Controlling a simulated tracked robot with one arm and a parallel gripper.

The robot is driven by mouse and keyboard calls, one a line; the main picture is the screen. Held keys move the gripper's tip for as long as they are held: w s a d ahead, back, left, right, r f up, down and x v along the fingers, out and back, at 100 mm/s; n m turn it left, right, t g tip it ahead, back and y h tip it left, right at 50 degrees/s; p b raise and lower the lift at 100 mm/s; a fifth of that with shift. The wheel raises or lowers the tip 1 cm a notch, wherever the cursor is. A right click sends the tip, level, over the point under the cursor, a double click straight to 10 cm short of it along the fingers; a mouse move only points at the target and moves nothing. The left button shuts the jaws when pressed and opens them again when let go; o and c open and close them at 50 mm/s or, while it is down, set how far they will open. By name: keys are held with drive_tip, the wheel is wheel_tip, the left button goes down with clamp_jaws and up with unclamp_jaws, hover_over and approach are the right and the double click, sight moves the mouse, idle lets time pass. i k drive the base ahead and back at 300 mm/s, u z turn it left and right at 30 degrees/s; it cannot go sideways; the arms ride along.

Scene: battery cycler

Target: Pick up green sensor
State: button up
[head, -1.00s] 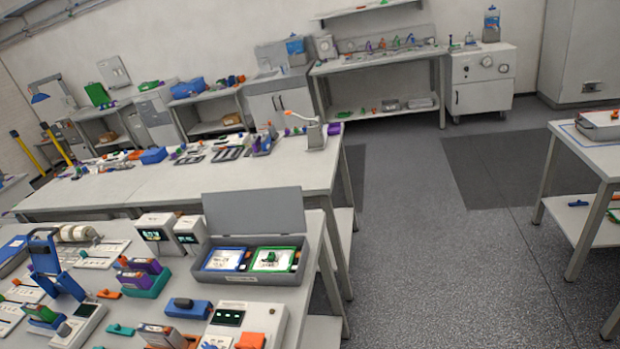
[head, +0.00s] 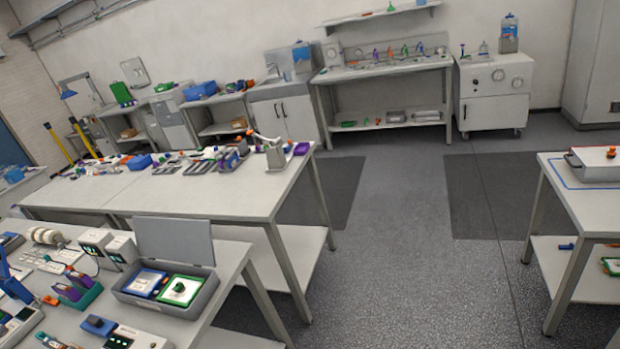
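I cannot tell for sure which thing is the green sensor. A small dark green object (head: 179,287) lies in a green-framed tray (head: 198,296) inside an open grey case (head: 202,303) on the near table at lower left. A small green upright piece (head: 405,50) stands among coloured ones on the far back bench. A green item (head: 347,123) lies on that bench's lower shelf, and another (head: 390,6) sits on the wall shelf. All are small and lack detail. My gripper is not in view.
The near table (head: 232,259) fills the lower left. A long cluttered table (head: 203,200) stands behind it. The back bench (head: 382,71) and a white cabinet (head: 493,94) line the wall. A table (head: 600,202) stands at right. Grey floor (head: 410,240) is open between.

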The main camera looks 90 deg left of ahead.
sight(180, 285)
drive_tip(key=i, duration=1.9)
drive_tip(key=u, duration=3.95)
drive_tip(key=i, duration=1.05)
